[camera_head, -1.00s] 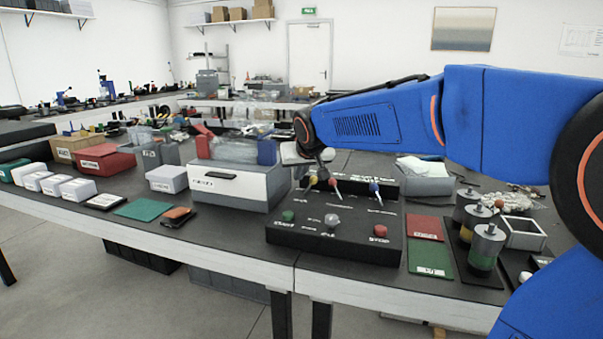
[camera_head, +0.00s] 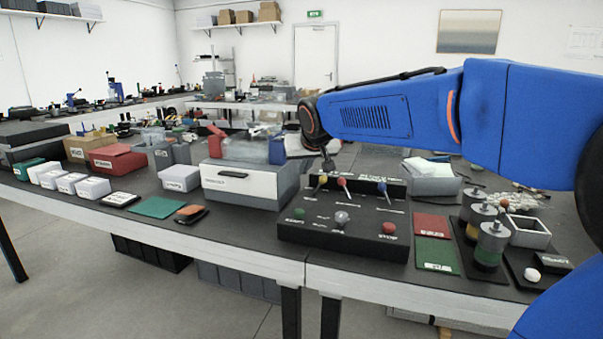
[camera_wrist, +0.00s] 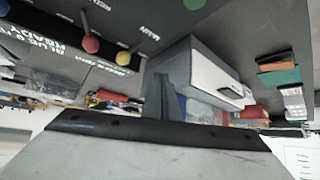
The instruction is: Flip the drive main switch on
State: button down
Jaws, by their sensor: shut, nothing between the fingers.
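The black control panel (camera_head: 345,240) stands at the table's front edge. Along its back are three levers with a yellow knob (camera_head: 322,180), a red knob (camera_head: 342,182) and a blue knob (camera_head: 383,187). My gripper (camera_head: 329,167) is shut and empty, just above and behind the yellow and red knobs. Its dark fingers (camera_wrist: 165,98) appear apart from the knobs in the wrist view. The yellow lever's exact tilt is unclear.
The panel's front has a green button (camera_head: 299,213), a grey knob (camera_head: 341,217) and a red button (camera_head: 389,228). A white-fronted grey box (camera_head: 245,187) stands close on the left. Red and green mats (camera_head: 435,252) and several metal cylinders (camera_head: 490,245) are on the right.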

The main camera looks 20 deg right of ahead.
jog(key=s+d+r, duration=0.1)
jog(key=s+r, duration=0.3)
jog(key=s, duration=0.3)
jog(key=shift+s, duration=0.15)
jog(key=shift+d, duration=0.15)
jog(key=s+d+f+g, duration=0.1)
jog(key=s+f+g, duration=0.1)
jog(key=s+f, duration=0.9)
jog(key=s+d+f+g, duration=0.1)
jog(key=s+f+g, duration=0.1)
jog(key=s+f, duration=1)
jog(key=s, duration=0.7)
jog(key=shift+s+f+n+y, duration=0.2)
jog(key=shift+s+n+y, duration=0.05)
jog(key=shift+n+y, duration=0.15)
jog(key=c, duration=2.4)
grip_release()
jog(key=shift+d, duration=0.1)
jog(key=shift+c, duration=0.2)
